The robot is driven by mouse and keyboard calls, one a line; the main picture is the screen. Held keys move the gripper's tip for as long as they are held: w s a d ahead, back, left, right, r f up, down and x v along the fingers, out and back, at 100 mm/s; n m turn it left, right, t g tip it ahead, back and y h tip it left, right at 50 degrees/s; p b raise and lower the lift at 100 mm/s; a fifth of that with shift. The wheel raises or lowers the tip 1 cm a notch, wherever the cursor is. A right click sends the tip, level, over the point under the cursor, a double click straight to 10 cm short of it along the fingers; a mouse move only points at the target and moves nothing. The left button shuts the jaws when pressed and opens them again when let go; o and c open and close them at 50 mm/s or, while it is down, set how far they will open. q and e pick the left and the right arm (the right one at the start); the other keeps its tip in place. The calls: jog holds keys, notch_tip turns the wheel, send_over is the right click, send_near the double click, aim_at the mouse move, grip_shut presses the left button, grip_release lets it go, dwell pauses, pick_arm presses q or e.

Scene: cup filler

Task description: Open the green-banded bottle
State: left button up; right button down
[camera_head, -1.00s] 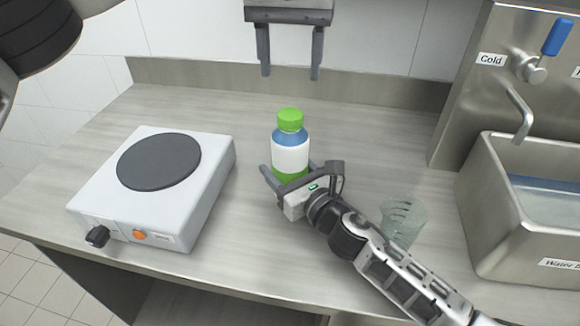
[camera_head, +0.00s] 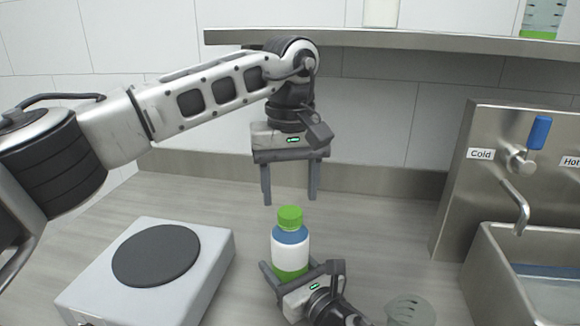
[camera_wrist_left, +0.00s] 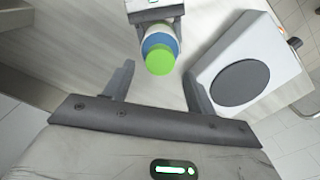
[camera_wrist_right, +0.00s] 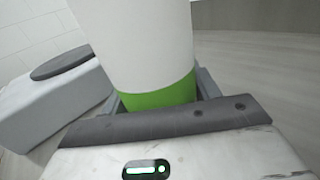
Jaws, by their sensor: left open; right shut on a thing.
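The green-banded bottle (camera_head: 290,250) stands upright on the counter with its green cap (camera_head: 290,217) on. It is blue at the shoulder, white in the middle and green at the bottom. My right gripper (camera_head: 292,275) is shut on the bottle's lower part; the right wrist view shows the green band (camera_wrist_right: 160,97) between its fingers. My left gripper (camera_head: 291,200) is open and points down just above the cap, its fingers apart and empty. In the left wrist view the cap (camera_wrist_left: 160,60) shows beyond the open fingers (camera_wrist_left: 158,85).
A hot plate (camera_head: 150,275) with a dark round top is left of the bottle. A clear cup (camera_head: 410,310) stands at the right front. A sink (camera_head: 490,270) with a tap (camera_head: 517,205) is at the right. A shelf (camera_head: 400,41) runs along the wall above.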

aim_at(290, 211)
pick_arm(q)
jog(key=shift+f, duration=1.8)
